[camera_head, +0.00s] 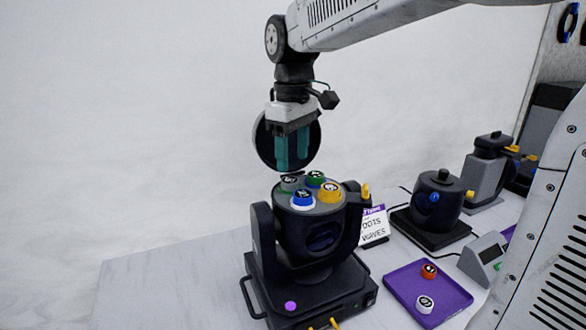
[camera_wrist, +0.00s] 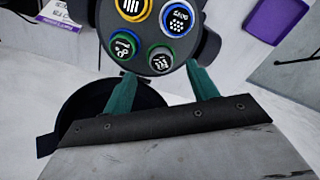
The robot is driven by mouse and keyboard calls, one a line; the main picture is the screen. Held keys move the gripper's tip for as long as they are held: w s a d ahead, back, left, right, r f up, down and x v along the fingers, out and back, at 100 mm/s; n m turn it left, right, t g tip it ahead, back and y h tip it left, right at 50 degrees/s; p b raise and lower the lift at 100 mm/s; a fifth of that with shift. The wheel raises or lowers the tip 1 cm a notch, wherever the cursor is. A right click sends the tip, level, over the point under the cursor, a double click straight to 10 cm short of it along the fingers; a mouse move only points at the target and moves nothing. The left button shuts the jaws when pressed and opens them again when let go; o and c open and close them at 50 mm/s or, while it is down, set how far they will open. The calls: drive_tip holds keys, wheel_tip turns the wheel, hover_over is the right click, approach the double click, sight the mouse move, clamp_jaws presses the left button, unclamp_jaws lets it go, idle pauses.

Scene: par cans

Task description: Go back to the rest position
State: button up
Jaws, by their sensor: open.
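My gripper (camera_head: 292,165) hangs from the arm with its teal fingers pointing down, just above the top of the black par can (camera_head: 262,235). In the wrist view my gripper (camera_wrist: 160,70) has its fingers apart with nothing between them. The can's top carries a blue-ringed cap (camera_head: 303,200), a yellow one (camera_head: 330,192), a green one (camera_head: 315,178) and a grey one (camera_head: 291,182).
The table's left front is bare.

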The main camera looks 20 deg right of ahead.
wheel_tip(320, 180, up, 3)
drive_tip(key=shift+f, duration=0.15)
drive_tip(key=shift+s, duration=0.25)
drive_tip(key=s+d+f+m, duration=0.1)
drive_tip(key=s+f+m, duration=0.1)
drive_tip(key=s, duration=0.6)
drive_tip(key=s+f+m+t, duration=0.1)
drive_tip(key=s+f+m, duration=0.1)
drive_tip(key=s+f, duration=0.3)
drive_tip(key=s+d+f+m, duration=0.1)
drive_tip(key=s+f+m, duration=0.1)
drive_tip(key=s, duration=0.9)
drive_tip(key=shift+d+f+m, duration=0.35)
drive_tip(key=shift+f+m, duration=0.05)
drive_tip(key=shift+f, duration=0.45)
